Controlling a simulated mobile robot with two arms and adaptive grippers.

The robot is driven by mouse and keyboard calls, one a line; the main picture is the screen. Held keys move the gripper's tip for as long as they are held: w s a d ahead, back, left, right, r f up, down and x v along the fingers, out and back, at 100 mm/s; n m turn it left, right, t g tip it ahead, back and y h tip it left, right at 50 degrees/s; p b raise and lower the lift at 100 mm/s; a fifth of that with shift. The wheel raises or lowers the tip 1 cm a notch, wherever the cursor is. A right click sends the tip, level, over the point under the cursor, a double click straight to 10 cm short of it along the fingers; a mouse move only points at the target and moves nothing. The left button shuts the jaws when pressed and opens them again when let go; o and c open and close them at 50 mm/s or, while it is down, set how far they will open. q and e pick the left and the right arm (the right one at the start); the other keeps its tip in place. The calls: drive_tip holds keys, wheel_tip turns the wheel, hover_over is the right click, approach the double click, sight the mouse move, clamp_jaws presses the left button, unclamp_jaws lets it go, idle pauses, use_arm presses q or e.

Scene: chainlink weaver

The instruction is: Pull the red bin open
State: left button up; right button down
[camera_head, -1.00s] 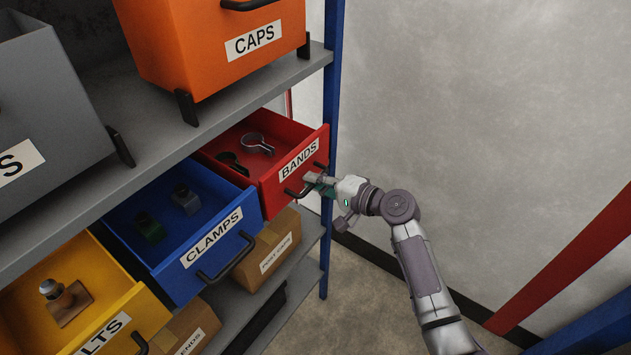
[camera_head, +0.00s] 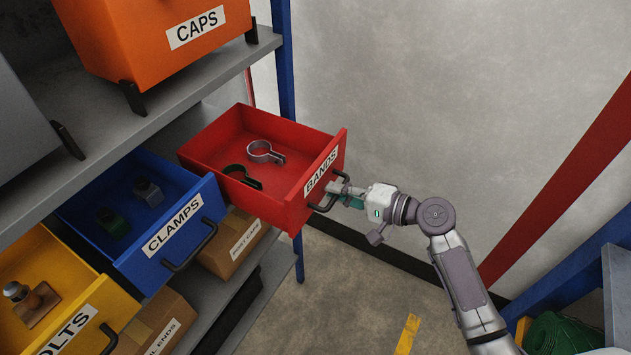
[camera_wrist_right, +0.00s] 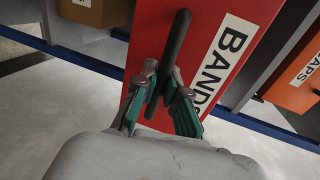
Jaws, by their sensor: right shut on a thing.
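The red bin (camera_head: 283,203), labelled BANDS, is pulled well out from the shelf. Inside it lie a silver ring clamp (camera_head: 265,152) and a dark one (camera_head: 242,177). My right gripper (camera_head: 341,190) is at the black handle (camera_head: 329,201) on the bin's front. In the right wrist view, the fingers of my right gripper (camera_wrist_right: 160,92) are shut around the handle (camera_wrist_right: 176,50), one on each side, with the red front (camera_wrist_right: 205,62) behind. My left gripper is not in view.
An open blue CLAMPS bin (camera_head: 203,222) and a yellow BOLTS bin (camera_head: 108,318) stand to the left. An orange CAPS bin (camera_head: 150,38) is on the shelf above. Cardboard boxes (camera_head: 225,262) sit below. Clear floor lies in front of the red bin.

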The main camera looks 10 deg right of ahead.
drive_tip(key=shift+f+v, duration=0.2)
drive_tip(key=shift+v, duration=0.85)
drive_tip(key=shift+f+v, duration=0.25)
drive_tip(key=shift+v, duration=0.85)
drive_tip(key=c, duration=1.2)
unclamp_jaws()
drive_tip(key=v, duration=1.2)
drive_tip(key=shift+d, duration=0.1)
